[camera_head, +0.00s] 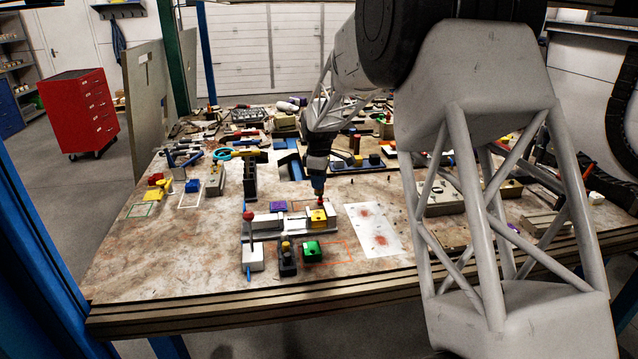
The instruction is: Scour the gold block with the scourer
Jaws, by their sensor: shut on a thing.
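The gold block (318,216) sits at the right end of a pale grey fixture (266,221) near the front middle of the table. My gripper (319,196) points down directly above the gold block. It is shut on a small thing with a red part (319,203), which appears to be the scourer. The fingertips are tiny here, and the held thing's underside is hidden. It looks very close to the top of the gold block; I cannot tell whether they touch.
A green block (312,251), a black block with a yellow top (287,261) and a white block (252,260) stand in front of the fixture. A white sheet with red marks (374,230) lies to the right. Tools and parts crowd the back; the front left is clear.

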